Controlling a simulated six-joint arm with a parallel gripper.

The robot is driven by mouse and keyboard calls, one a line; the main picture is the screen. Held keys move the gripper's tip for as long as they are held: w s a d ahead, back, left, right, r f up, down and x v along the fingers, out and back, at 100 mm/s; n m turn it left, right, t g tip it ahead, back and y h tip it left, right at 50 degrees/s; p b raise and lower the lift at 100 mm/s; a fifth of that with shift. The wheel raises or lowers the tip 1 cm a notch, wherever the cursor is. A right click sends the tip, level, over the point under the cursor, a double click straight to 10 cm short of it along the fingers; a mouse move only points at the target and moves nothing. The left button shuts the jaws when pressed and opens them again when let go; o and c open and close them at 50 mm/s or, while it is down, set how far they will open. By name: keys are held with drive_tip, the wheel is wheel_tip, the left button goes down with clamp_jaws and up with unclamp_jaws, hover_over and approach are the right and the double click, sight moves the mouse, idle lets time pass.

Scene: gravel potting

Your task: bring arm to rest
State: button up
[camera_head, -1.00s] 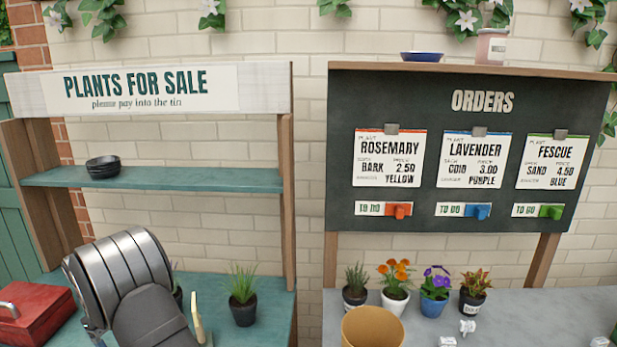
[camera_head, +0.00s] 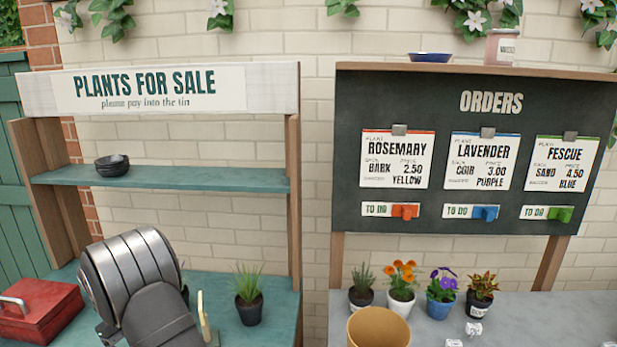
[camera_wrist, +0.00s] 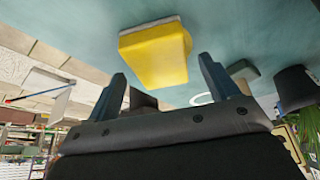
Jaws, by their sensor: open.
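My gripper (camera_wrist: 162,66) shows in the wrist view with its two dark fingers apart and nothing held between them. A yellow block-like thing with a grey edge (camera_wrist: 154,55) shows beyond the fingertips, against a teal surface. I cannot tell the gap between it and the fingers. In the head view, my grey arm (camera_head: 140,285) is over the teal bench at the lower left, and it hides the gripper there.
A grassy plant in a black pot (camera_head: 249,309) stands right of my arm. A red box (camera_head: 40,310) is at its left. Dark bowls (camera_head: 112,166) sit on the shelf (camera_head: 220,181). Several potted plants and a tan pot (camera_head: 378,328) stand on the grey bench (camera_head: 540,315).

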drive_tip(key=shift+x, duration=1.05)
wheel_tip(320, 180, up, 10)
drive_tip(key=w+d+r+n+t, duration=0.1)
drive_tip(key=w+d+r+n, duration=0.2)
drive_tip(key=w+d+r, duration=0.4)
drive_tip(key=w+d+r+n+t, duration=0.25)
drive_tip(key=w+d+n, duration=0.2)
drive_tip(key=d, duration=0.45)
drive_tip(key=w+d+r+n+t, duration=0.1)
drive_tip(key=w+d+r+n, duration=0.2)
drive_tip(key=w+d+r, duration=0.3)
drive_tip(key=w+d+f, duration=0.1)
drive_tip(key=w+d, duration=0.2)
drive_tip(key=d, duration=0.9)
drive_tip(key=w+d+f, duration=0.1)
drive_tip(key=w+d, duration=0.1)
drive_tip(key=d, duration=1)
drive_tip(key=w+d+f, duration=0.1)
drive_tip(key=w+d, duration=0.2)
drive_tip(key=d, duration=0.9)
drive_tip(key=shift+w+d+f+y, duration=0.3)
drive_tip(key=shift+d+f, duration=0.05)
drive_tip(key=shift+d, duration=0.05)
drive_tip(key=shift+n, duration=0.25)
